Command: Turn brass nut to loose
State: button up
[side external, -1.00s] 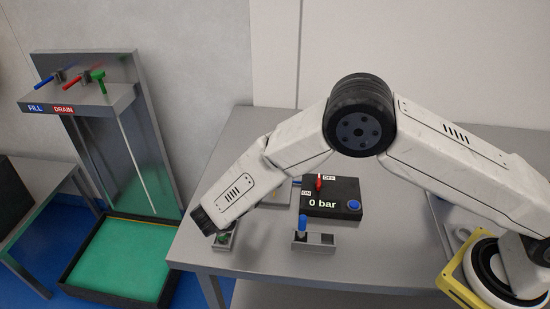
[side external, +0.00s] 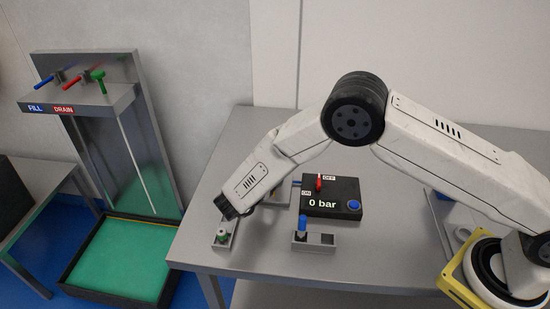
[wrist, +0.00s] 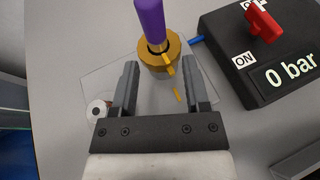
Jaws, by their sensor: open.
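The brass nut (wrist: 152,59) is a gold ring with a small pointer, at the foot of an upright purple rod (wrist: 150,18) in the wrist view. In the side external view my gripper (side external: 229,208) is low over the table, and my arm hides most of the nut.
A black box (side external: 334,208) reading 0 bar, with a red lever (side external: 319,184) and a blue button, is right of my gripper. A small holder with a blue peg (side external: 302,224) and one with a green-topped part (side external: 222,236) stand near the front edge.

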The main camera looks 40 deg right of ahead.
grip_shut()
jog(key=shift+s+d+n+t, duration=0.1)
jog(key=shift+d+n+t, duration=0.05)
jog(key=shift+n+t, duration=0.3)
jog(key=shift+s+d+n+t+y, duration=0.15)
jog(key=shift+s+n+t+y, duration=0.05)
jog(key=shift+n+t+y, duration=0.4)
jog(key=shift+s+d+n+t+y, duration=0.1)
jog(key=shift+s+n+t+y, duration=0.1)
jog(key=shift+n+t+y, duration=0.3)
jog(key=shift+s+d+n+t+y, duration=0.15)
jog(key=shift+n+t+y, duration=0.4)
jog(key=shift+n, duration=0.2)
jog(key=shift+s+d+n+t+y, duration=0.1)
jog(key=shift+d+n+t+y, duration=0.05)
jog(key=shift+n+t+y, duration=0.4)
jog(key=shift+n+t, duration=0.25)
jog(key=shift+n, duration=0.1)
